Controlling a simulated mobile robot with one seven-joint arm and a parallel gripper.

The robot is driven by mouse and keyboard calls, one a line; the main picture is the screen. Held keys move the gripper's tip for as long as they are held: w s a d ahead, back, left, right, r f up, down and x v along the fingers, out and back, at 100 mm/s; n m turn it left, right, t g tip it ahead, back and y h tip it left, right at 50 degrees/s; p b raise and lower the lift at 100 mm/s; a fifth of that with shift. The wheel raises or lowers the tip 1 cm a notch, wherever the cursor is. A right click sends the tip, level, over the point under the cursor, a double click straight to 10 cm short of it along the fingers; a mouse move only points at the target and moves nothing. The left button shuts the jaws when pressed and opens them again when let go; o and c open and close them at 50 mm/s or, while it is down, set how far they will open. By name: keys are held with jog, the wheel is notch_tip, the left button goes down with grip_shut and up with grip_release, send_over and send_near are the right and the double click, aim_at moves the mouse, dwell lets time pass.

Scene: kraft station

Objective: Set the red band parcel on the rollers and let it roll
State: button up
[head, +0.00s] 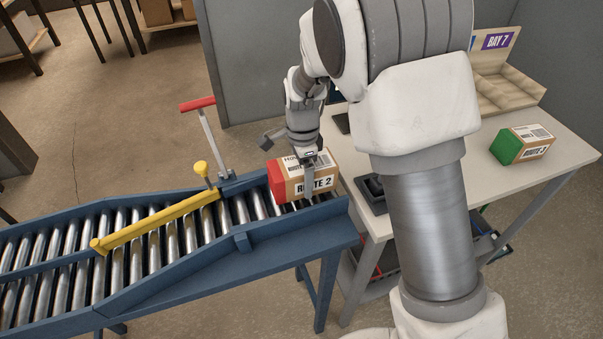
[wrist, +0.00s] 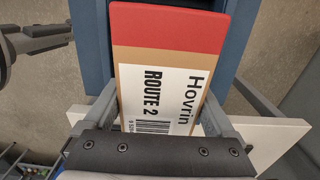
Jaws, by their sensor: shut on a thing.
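The red band parcel (head: 308,183) is a brown box with a red end and a white label reading "ROUTE 2". In the head view it is at the right end of the roller conveyor (head: 240,239), over the rollers. I cannot tell whether its underside touches them. My gripper (head: 308,176) comes down from above and is shut on the parcel, one finger showing on its near side. In the wrist view the parcel (wrist: 165,70) lies between both fingers of my gripper (wrist: 160,115), its red end pointing away. The red end faces left along the rollers in the head view.
A yellow bar (head: 160,222) lies diagonally across the rollers, left of the parcel. A red-handled lever (head: 198,104) stands at the conveyor's far side. A green band parcel (head: 522,145) sits on the white table (head: 470,165), near a "BAY 7" tray (head: 510,92).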

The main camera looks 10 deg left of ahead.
jog(key=shift+f, duration=0.55)
jog(key=o, duration=1.5)
jog(key=shift+c, duration=0.2)
notch_tip(320, 180, up, 18)
jog(key=p, duration=0.2)
jog(key=shift+d+f, duration=0.15)
jog(key=s+d+r+n+t, duration=0.2)
jog(key=s+d+r+n, duration=0.2)
jog(key=s+d, duration=0.6)
jog(key=s+d+r+n+t+p, duration=0.1)
jog(key=s+d+r+n+t, duration=0.2)
jog(key=s+d+n, duration=0.5)
jog(key=s+d+r, duration=0.1)
jog(key=s+d, duration=0.1)
jog(key=s, duration=0.1)
jog(key=shift+r+n+t+p, duration=0.2)
jog(key=shift+n+t+p, duration=0.1)
jog(key=shift+n, duration=0.1)
